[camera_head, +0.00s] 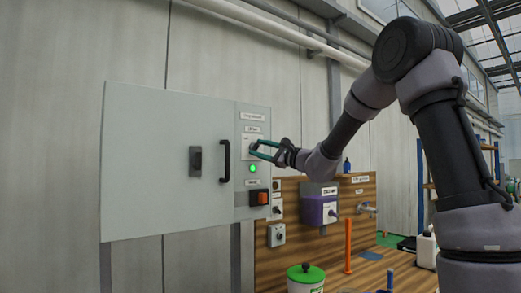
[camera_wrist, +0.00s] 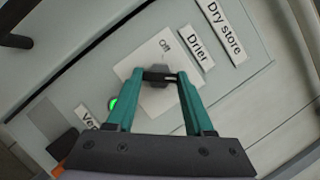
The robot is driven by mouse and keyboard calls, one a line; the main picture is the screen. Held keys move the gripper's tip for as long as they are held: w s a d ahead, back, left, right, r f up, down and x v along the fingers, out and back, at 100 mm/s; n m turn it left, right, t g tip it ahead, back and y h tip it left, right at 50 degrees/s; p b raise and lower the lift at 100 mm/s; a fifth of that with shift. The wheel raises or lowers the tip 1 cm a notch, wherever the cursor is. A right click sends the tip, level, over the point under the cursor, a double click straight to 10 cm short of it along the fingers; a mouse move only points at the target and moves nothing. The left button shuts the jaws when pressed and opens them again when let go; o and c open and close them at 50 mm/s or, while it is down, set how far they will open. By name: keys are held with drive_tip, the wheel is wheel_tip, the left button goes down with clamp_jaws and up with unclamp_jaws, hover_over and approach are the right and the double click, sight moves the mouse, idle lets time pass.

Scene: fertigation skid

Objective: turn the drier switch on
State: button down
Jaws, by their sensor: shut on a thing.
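The drier switch (camera_wrist: 158,76) is a dark rotary knob on a pale square plate (camera_wrist: 135,68) marked "Off", beside a label reading "Drier" (camera_wrist: 201,47) in the wrist view. My gripper (camera_wrist: 160,76) has teal fingers closed on the knob from both sides. In the head view my gripper (camera_head: 254,148) reaches the right strip of the grey cabinet (camera_head: 150,160), at the switch plate. The fingers partly hide the knob, so its exact pointing direction is hard to tell. A green light (camera_head: 253,168) glows below the switch.
An orange-red switch (camera_head: 260,197) sits low on the same strip. A black door handle (camera_head: 225,161) stands out left of it. A purple box (camera_head: 319,210) and a wooden board (camera_head: 290,245) are to the right. A green-lidded tub (camera_head: 306,275) stands below.

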drive_tip(key=shift+f+m+t, duration=0.1)
drive_tip(key=shift+m+t, duration=0.2)
drive_tip(key=shift+m, duration=0.4)
drive_tip(key=shift+c, duration=1.4)
unclamp_jaws()
drive_tip(key=v, duration=1)
drive_tip(key=shift+s+d, duration=0.25)
drive_tip(key=shift+d, duration=0.05)
drive_tip(key=shift+f, duration=0.1)
